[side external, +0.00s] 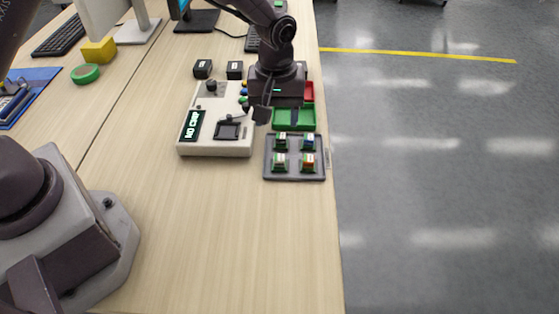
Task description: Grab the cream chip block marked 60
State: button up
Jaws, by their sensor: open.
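A dark tray (268,178) near the right table edge holds several small chip blocks in two rows. They include a front left block (280,161), a front right block (308,162), a back left block (281,141) and a back right block (308,141). Their sides look green, red or blue with pale parts, and their marks are too small to read. I cannot tell which block, if any, is the cream one marked 60. My gripper (279,113) points down, open, behind the tray and beside the tester, partly covering the bins. I see nothing between its fingers.
A cream tester (216,149) with a dark socket and a display reading "NO CHIP" stands left of the tray. A green bin (308,121) and a red bin (309,90) lie behind the tray. Two black blocks (203,69) stand farther back. The table front is clear.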

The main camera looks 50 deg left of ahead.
send_over(279, 155)
notch_tip(279, 155, down, 5)
jog(key=shift+s+a+f, duration=0.1)
jog(key=shift+s+a, duration=0.05)
jog(key=shift+d+f, duration=0.15)
jog(key=shift+f, duration=1.2)
jog(key=shift+d+f, duration=0.1)
jog(key=shift+f, duration=1.25)
jog(key=shift+c, duration=0.4)
grip_shut()
